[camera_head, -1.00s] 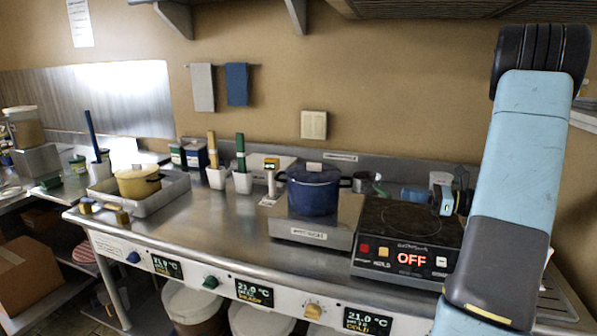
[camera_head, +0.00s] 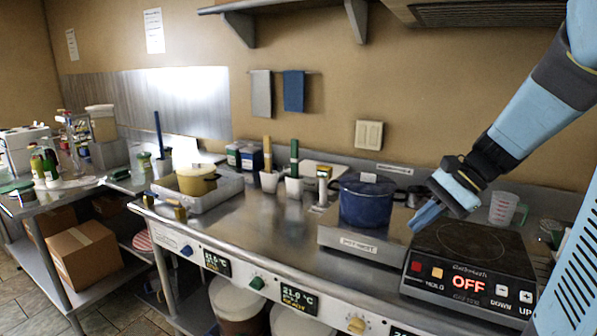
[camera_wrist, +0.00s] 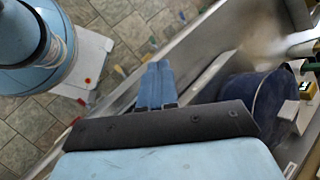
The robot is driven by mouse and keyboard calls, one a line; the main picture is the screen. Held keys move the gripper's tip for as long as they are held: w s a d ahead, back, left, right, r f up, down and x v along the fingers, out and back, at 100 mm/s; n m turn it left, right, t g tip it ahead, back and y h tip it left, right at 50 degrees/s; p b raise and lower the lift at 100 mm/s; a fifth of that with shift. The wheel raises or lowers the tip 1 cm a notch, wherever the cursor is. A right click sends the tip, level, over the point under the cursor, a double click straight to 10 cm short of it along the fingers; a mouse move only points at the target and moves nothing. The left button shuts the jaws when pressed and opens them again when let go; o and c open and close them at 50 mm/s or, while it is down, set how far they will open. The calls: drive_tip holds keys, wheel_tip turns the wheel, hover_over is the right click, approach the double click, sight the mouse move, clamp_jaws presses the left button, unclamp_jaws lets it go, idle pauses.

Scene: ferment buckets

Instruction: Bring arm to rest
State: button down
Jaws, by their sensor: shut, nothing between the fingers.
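My gripper (camera_head: 424,216) is at the right in the head view, in front of the left edge of the hot plate and right of the blue pot. Its blue fingers are together and hold nothing. In the wrist view the shut fingers (camera_wrist: 155,84) point away over the counter's front edge and the tiled floor. The blue pot (camera_head: 366,204) stands upright on a metal platform (camera_head: 340,240). It also shows in the wrist view (camera_wrist: 255,103), to the right of the fingers. My arm reaches in from the upper right.
The hot plate (camera_head: 472,262) reads OFF. A measuring cup (camera_head: 503,208) stands behind it. A yellow pot (camera_head: 197,181) sits in a metal tray (camera_head: 190,203) at the left. The steel counter (camera_head: 270,224) between is clear. Lidded buckets (camera_head: 237,300) stand below.

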drive_tip(key=s+a+r+n+t+h, duration=0.1)
drive_tip(key=s+r+n+t+h, duration=0.3)
drive_tip(key=s+n+h, duration=0.3)
drive_tip(key=shift+s+a+r+n+t+h, duration=0.3)
drive_tip(key=shift+s+r+n+t+h, duration=0.15)
drive_tip(key=shift+s+n, duration=1.65)
